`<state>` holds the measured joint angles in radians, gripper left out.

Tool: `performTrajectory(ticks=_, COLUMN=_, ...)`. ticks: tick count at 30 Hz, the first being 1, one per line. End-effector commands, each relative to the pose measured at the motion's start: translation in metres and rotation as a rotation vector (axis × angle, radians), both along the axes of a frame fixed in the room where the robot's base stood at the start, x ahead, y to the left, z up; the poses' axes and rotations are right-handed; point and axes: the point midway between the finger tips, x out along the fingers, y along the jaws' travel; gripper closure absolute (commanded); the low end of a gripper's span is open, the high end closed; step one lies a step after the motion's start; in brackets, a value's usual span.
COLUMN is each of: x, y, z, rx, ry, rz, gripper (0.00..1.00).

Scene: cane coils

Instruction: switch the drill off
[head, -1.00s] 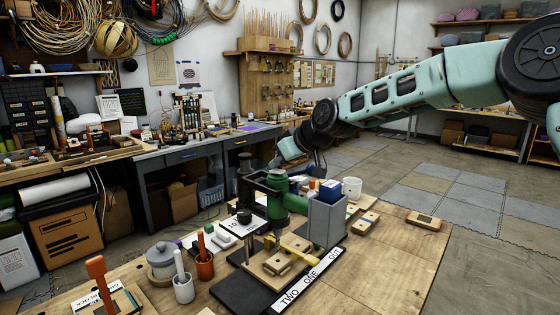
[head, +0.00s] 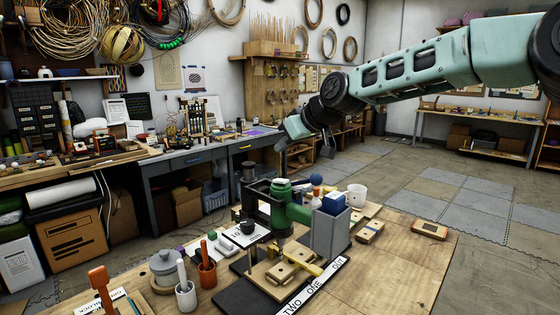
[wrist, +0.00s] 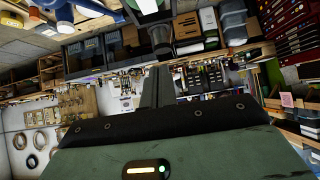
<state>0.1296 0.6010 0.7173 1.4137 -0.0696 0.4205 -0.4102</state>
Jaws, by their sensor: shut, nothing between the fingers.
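The drill (head: 283,200) is a green and dark bench drill on a black base, standing on the wooden table in the head view. A wooden piece (head: 285,275) lies under its chuck. I cannot make out its switch or whether it is on. My gripper (head: 282,160) hangs above and behind the drill, apart from it, at the end of my teal arm. Its fingers are shut and empty, and they also show as a dark bar in the wrist view (wrist: 156,88).
A grey bin (head: 330,232) stands right beside the drill, with a white cup (head: 357,195) behind it. A lidded grey pot (head: 164,268) and cups with pestle-like tools stand at left. The right table end has bare wood.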

Motion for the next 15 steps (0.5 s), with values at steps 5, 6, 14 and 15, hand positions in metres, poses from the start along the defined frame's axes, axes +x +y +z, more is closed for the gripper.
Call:
performTrajectory(ticks=5, x=-0.014, y=-0.015, z=0.025, rx=0.0, ry=-0.005, rz=-0.001, gripper=1.0)
performTrajectory(ticks=6, x=-0.016, y=-0.018, z=0.031, rx=0.0, ry=-0.003, rz=-0.002, gripper=1.0)
performTrajectory(ticks=14, x=-0.026, y=-0.026, z=0.051, rx=0.001, ry=-0.001, rz=0.0, gripper=1.0)
performTrajectory(ticks=15, x=-0.027, y=-0.026, z=0.052, rx=0.0, ry=0.0, rz=0.0, gripper=1.0)
